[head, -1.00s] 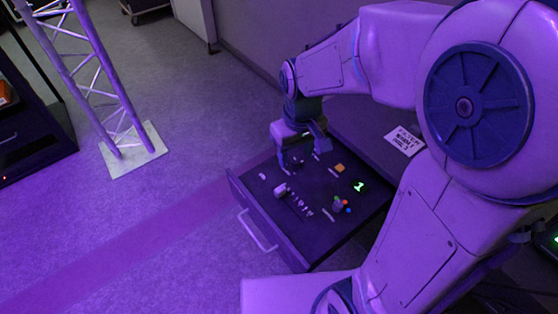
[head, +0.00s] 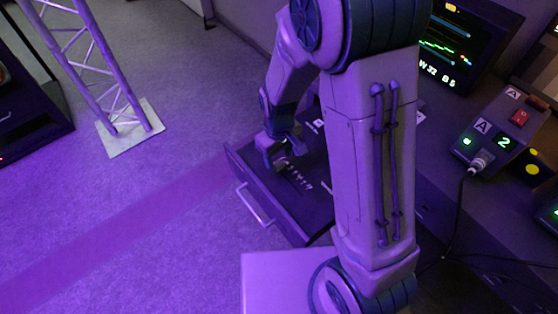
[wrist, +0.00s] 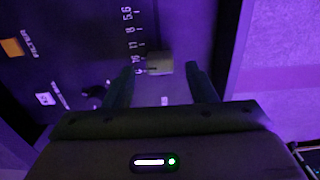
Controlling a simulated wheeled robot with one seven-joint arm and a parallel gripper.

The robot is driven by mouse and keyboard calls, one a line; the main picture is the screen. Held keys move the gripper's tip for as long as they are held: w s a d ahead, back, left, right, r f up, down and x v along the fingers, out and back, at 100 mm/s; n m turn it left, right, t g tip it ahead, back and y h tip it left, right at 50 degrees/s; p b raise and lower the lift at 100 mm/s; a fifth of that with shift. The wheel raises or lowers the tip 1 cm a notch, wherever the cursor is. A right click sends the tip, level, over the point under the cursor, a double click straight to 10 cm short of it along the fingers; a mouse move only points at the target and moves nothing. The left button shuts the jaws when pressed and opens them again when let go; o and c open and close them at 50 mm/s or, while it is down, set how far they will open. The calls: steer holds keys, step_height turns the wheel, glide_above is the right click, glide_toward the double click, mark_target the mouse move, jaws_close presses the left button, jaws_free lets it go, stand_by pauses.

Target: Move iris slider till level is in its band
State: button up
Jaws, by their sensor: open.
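The iris slider knob (wrist: 159,62), a pale block, sits beside a printed number scale (wrist: 133,35) on the dark panel of the open drawer (head: 318,210). My gripper (wrist: 161,72) is open in the wrist view, with one finger on each side of the knob and visible gaps beside it. In the head view my gripper (head: 276,155) is low over the drawer's left part, and the knob is mostly hidden there. A screen (head: 450,42) at the upper right shows coloured traces; I cannot tell the level or its band.
An orange block (wrist: 12,47) stands by a FILTER label on the panel. A control box (head: 498,128) with a red switch and a plugged cable stands on the right. A truss tower (head: 108,75) stands on the left. The floor left of the drawer is clear.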

mark_target(280, 163)
steer(key=shift+f, duration=1.45)
jaws_close()
steer(key=shift+s+d+b, duration=0.2)
steer(key=shift+s+b, duration=0.05)
steer(key=shift+b, duration=0.1)
steer(key=shift+s+d, duration=0.1)
steer(key=shift+s, duration=0.1)
jaws_free()
steer(key=shift+r, duration=0.1)
step_height(280, 163, up, 14)
steer(key=p, duration=0.1)
